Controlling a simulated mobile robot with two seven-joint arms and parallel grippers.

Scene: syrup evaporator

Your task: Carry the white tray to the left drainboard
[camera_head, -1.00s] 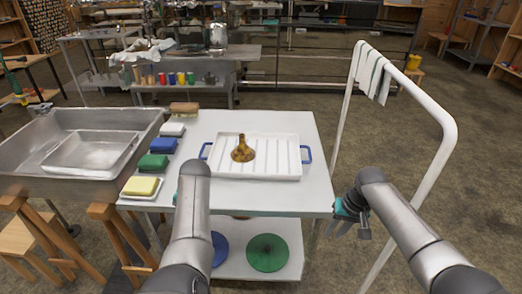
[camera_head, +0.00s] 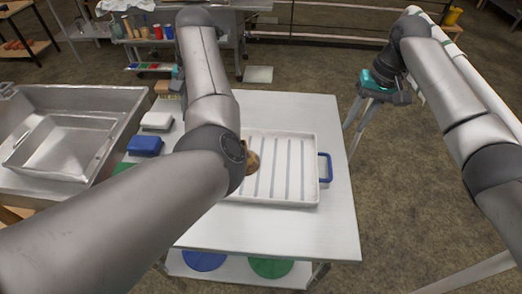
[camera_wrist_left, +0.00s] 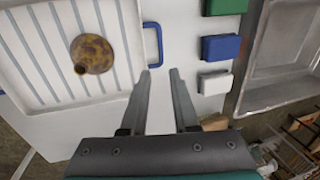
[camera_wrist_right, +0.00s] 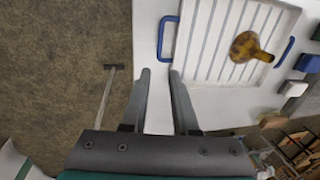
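The white tray (camera_head: 303,190) with ribbed floor and blue end handles lies on the white table, its left part hidden by my left arm. A brown funnel-shaped object (camera_wrist_right: 250,47) sits in it. My left gripper (camera_wrist_left: 160,74) is open and empty; one blue handle (camera_wrist_left: 153,45) shows just beyond and left of its fingertips. My right gripper (camera_wrist_right: 160,73) is open and empty; the other handle (camera_wrist_right: 164,38) shows just beyond its fingertips. In the head view my right gripper (camera_head: 353,120) is beyond the table's right edge, apart from the right handle (camera_head: 325,167).
The white table (camera_head: 335,225) has bare room right of the tray. White (camera_head: 157,121) and blue (camera_head: 145,145) blocks line its left side. A steel sink unit (camera_head: 110,97) stands at the left. I cannot tell which part is the left drainboard.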

